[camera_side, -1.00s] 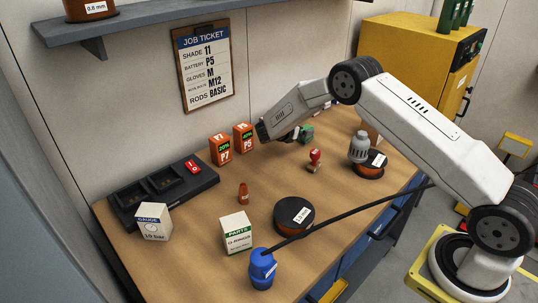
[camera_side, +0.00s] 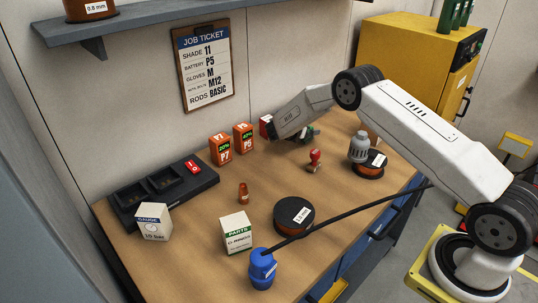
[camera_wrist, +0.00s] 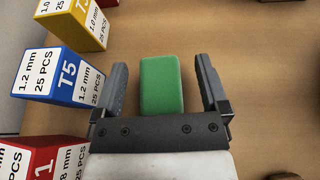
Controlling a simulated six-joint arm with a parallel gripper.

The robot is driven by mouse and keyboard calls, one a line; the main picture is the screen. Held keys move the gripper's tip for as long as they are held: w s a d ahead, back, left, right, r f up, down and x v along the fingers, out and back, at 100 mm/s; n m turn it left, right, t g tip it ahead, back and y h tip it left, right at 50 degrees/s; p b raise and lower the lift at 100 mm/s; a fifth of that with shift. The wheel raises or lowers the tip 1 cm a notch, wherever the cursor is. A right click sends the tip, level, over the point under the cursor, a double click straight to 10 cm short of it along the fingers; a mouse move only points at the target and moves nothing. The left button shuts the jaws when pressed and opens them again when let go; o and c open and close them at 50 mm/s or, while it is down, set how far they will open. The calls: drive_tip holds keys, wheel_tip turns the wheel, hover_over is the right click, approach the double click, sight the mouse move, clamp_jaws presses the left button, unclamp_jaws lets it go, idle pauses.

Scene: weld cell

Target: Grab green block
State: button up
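The green block (camera_wrist: 161,85) lies on the wooden bench in the wrist view. My gripper (camera_wrist: 161,64) is open, with one finger on either side of the block and a visible gap on each side. The block's near end is close to the dark gripper bar. I cannot tell how high the fingers are above the bench. In the side view my gripper (camera_side: 307,133) is low over the back of the bench, and my arm hides most of the block.
A blue T5 box (camera_wrist: 62,77), a yellow box (camera_wrist: 78,22) and a red box (camera_wrist: 42,158) stand left of my gripper in the wrist view. A red-handled stamp (camera_side: 314,160) stands nearby in the side view. Bare bench lies right of the block in the wrist view.

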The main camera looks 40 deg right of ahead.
clamp_jaws()
drive_tip(key=shift+r, duration=0.15)
drive_tip(key=shift+r, duration=0.75)
drive_tip(key=s+a+r, duration=0.2)
drive_tip(key=s+r, duration=0.3)
drive_tip(key=s, duration=0.1)
drive_tip(key=s+a+r, duration=0.2)
drive_tip(key=s+r, duration=0.4)
drive_tip(key=s, duration=0.1)
drive_tip(key=shift+a+r, duration=0.15)
drive_tip(key=shift+a, duration=0.2)
